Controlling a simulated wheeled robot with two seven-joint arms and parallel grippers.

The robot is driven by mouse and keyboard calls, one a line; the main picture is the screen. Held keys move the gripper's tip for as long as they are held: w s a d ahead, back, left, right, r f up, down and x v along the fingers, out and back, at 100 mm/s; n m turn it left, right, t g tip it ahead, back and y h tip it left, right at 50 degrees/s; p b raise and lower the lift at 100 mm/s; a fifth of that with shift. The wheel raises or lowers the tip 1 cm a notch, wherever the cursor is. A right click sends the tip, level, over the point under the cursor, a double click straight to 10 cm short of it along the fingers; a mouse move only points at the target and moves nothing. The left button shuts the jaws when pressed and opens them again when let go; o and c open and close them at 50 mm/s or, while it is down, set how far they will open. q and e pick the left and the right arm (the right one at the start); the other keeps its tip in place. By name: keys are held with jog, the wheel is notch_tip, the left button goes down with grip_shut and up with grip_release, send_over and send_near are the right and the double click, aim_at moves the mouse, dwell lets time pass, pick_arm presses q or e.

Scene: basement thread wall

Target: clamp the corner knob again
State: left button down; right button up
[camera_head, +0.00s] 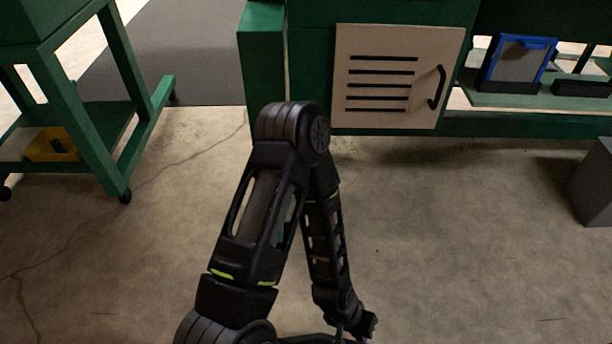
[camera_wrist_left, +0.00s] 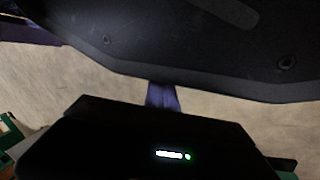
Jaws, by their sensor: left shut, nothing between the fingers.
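No corner knob shows in either view. My left arm rises from the bottom of the head view, bends at the elbow and comes back down. My left gripper (camera_head: 366,326) is small and partly cut off at the bottom edge, low over the floor. In the left wrist view the narrow dark fingers (camera_wrist_left: 162,96) are together with nothing between them, close to a large dark body part that fills the top. My right gripper is in neither view.
A green bench with a beige vented door (camera_head: 396,75) with a black handle stands behind. A green wheeled cart (camera_head: 107,135) holds a yellow bin (camera_head: 52,145) at left. A blue-framed panel (camera_head: 518,60) sits at back right, a grey block (camera_head: 593,183) at right. Open concrete floor lies between.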

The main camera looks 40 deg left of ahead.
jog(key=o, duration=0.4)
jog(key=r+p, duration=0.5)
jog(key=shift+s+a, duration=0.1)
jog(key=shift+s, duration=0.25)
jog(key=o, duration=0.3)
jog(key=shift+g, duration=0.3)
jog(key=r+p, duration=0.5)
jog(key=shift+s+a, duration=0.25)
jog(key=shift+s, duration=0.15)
pick_arm(q)
jog(key=w+a+r+y+p, duration=0.1)
jog(key=w+a+r, duration=0.5)
jog(key=a, duration=0.5)
jog(key=w+a+r+t+y+p, duration=0.1)
jog(key=w+a+r+y+p, duration=0.1)
jog(key=w+a+r, duration=0.5)
jog(key=w+a+r+n+t+y+p, duration=0.1)
jog(key=w+a+r, duration=0.6)
jog(key=a+r, duration=0.4)
jog(key=a, duration=0.6)
jog(key=shift+y, duration=0.4)
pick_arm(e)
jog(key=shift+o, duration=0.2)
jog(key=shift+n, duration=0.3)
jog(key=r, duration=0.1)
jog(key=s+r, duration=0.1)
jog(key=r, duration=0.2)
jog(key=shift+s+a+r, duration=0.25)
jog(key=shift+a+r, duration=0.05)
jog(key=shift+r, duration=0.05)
